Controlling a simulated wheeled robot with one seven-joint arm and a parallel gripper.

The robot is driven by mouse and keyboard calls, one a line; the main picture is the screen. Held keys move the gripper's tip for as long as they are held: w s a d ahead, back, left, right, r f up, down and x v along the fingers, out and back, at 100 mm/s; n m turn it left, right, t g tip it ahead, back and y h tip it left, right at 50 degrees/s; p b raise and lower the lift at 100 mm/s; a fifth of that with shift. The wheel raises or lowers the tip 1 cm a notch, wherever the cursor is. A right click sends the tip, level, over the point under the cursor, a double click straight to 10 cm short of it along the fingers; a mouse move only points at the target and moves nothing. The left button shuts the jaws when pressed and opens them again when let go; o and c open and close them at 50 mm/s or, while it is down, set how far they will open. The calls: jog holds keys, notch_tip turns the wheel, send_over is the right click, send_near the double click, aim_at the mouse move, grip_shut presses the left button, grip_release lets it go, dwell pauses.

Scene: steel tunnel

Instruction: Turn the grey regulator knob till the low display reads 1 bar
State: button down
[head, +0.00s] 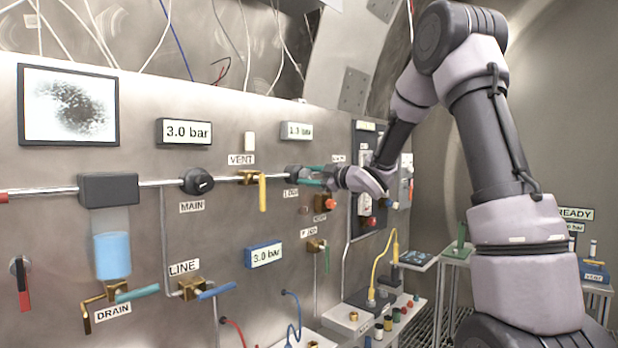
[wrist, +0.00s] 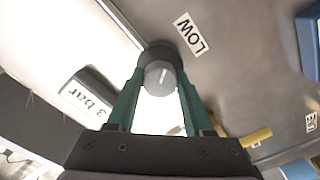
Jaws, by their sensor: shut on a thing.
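The grey regulator knob (wrist: 160,77) sits on a dark round body beside the LOW label (wrist: 190,33). It has a pale pointer line on its face. My gripper (wrist: 160,85) has its two green fingers on either side of the knob, shut on it. In the head view my gripper (head: 312,176) reaches the panel from the right, and the fingers partly hide the knob. The low display (head: 296,131) is just above and seems to read 1.3 bar, in small blurred digits. In the wrist view the low display (wrist: 86,96) shows "3 bar", its first part unclear.
The main display (head: 184,132) reads 3.0 bar, and a blue-framed display (head: 264,254) also reads 3.0 bar. The yellow vent lever (head: 262,192) hangs left of my gripper. An orange-red knob (head: 330,203) is close below it. A shelf with coloured plugs (head: 383,316) juts out lower down.

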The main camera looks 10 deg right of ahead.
jog(key=n, duration=0.4)
jog(key=shift+n, duration=0.4)
jog(key=shift+f, duration=0.1)
jog(key=shift+c, duration=1.5)
grip_release()
jog(key=shift+d, duration=0.1)
jog(key=v, duration=1)
jog(key=shift+s+d, duration=0.2)
jog(key=shift+s, duration=0.1)
